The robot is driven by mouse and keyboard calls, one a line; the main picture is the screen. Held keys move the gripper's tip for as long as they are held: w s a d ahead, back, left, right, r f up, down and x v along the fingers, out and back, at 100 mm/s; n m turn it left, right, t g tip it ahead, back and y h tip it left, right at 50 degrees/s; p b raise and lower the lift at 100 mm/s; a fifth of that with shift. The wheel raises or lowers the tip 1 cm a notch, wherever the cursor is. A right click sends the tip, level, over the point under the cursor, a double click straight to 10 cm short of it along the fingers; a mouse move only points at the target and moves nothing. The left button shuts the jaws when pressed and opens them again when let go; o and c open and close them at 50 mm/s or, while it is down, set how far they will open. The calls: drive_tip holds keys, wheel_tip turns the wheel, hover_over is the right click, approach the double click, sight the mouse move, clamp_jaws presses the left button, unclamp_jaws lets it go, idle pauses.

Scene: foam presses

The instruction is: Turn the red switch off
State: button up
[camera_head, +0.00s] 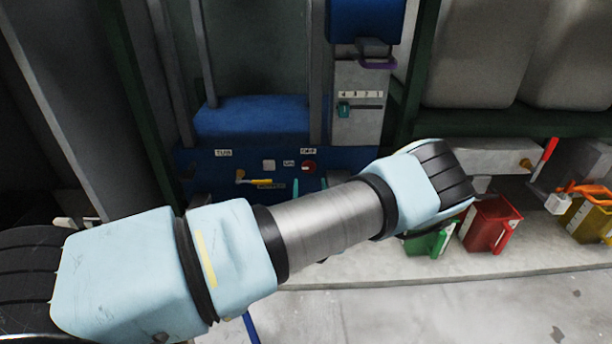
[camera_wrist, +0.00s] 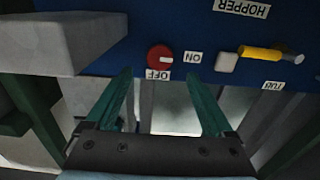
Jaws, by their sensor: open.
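The red switch (camera_wrist: 160,58) is a round red knob on a blue panel (camera_wrist: 110,70). In the wrist view a pale mark on it appears to point right, to the ON label (camera_wrist: 193,57); the OFF label (camera_wrist: 158,75) sits just below it. The switch also shows small in the head view (camera_head: 309,167). My gripper (camera_wrist: 158,82) is open and empty, its teal fingers pointing at the panel with the switch beyond and between the tips. It looks apart from the switch. In the head view my arm hides most of the gripper.
A yellow-handled lever (camera_wrist: 260,53) and a pale button (camera_wrist: 227,62) are right of the switch in the wrist view. A grey block (camera_wrist: 75,42) juts out at left. In the head view, red (camera_head: 489,222) and green (camera_head: 430,240) containers stand at right.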

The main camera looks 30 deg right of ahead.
sight(309, 169)
drive_tip(key=b+x, duration=0.2)
drive_tip(key=x, duration=0.5)
drive_tip(key=shift+w+d, duration=0.1)
drive_tip(key=shift+w, duration=0.05)
drive_tip(key=shift+c, duration=0.2)
drive_tip(key=c, duration=1.3)
